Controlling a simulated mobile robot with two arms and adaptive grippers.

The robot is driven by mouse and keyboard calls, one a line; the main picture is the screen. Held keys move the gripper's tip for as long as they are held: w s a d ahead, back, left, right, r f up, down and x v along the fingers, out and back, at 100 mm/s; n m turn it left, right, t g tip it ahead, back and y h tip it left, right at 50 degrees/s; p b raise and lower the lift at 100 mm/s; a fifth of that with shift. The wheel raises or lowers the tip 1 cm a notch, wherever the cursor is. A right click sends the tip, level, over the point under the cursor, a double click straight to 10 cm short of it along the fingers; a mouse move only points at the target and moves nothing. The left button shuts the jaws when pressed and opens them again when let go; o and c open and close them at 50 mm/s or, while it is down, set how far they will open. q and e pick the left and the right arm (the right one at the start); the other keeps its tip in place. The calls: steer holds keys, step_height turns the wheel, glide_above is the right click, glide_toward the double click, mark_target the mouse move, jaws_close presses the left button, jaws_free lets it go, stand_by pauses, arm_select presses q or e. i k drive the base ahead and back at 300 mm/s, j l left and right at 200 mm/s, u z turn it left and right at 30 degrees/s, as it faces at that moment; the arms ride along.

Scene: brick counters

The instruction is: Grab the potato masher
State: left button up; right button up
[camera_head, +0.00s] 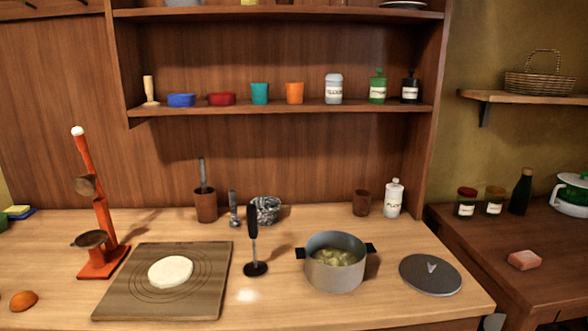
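What looks like the potato masher (252,238) stands upright on the wooden counter, with a long black handle and a dark round foot. It is between the dough board and the pot, apart from both. The grey pot (335,278) has dark side handles and holds yellowish chunks that look like potatoes. Neither of my grippers is in view.
A board (205,300) with pale dough lies left of the masher. A red juicer-like stand (103,235) rises at far left. Behind are a utensil cup (205,206) and a patterned bowl (266,209). A round grey lid (430,275) lies right of the pot.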

mark_target(255, 268)
steer(key=i+j+z, duration=0.15)
steer(key=z, duration=0.3)
steer(key=i+j+z, duration=0.15)
steer(key=z, duration=0.3)
